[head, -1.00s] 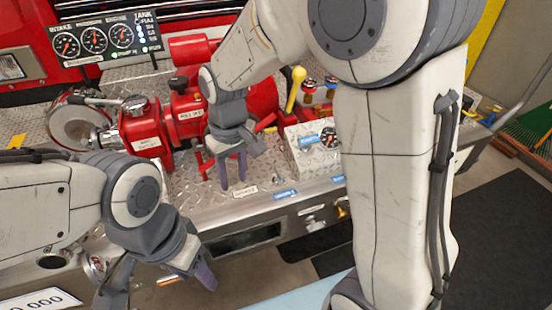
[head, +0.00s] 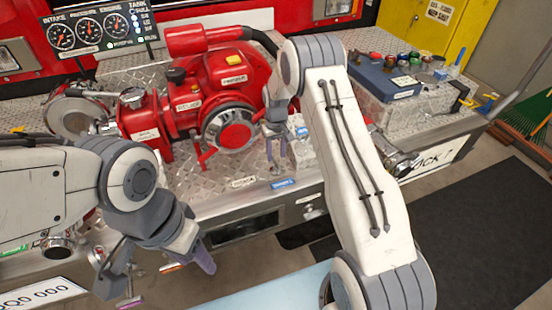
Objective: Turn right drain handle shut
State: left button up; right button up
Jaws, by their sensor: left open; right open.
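My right gripper (head: 279,157) is open, fingers down, above the diamond-plate bumper deck just right of the red pump (head: 228,125). A small metal drain fitting (head: 312,209) is on the bumper's front face, below and right of this gripper and next to my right forearm. It is too small to tell its handle position, and I cannot be sure it is the right drain handle. My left gripper (head: 158,268) is open and empty in front of the bumper, at the lower left.
A gauge panel (head: 97,35) stands at the back left. A silver box with a blue top (head: 395,78) stands on the right of the deck. A dark mat (head: 470,215) lies on the clear floor at the right. My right forearm hides part of the bumper.

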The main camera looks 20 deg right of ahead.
aim_at(276, 161)
jog(key=shift+f, duration=1.75)
grip_shut()
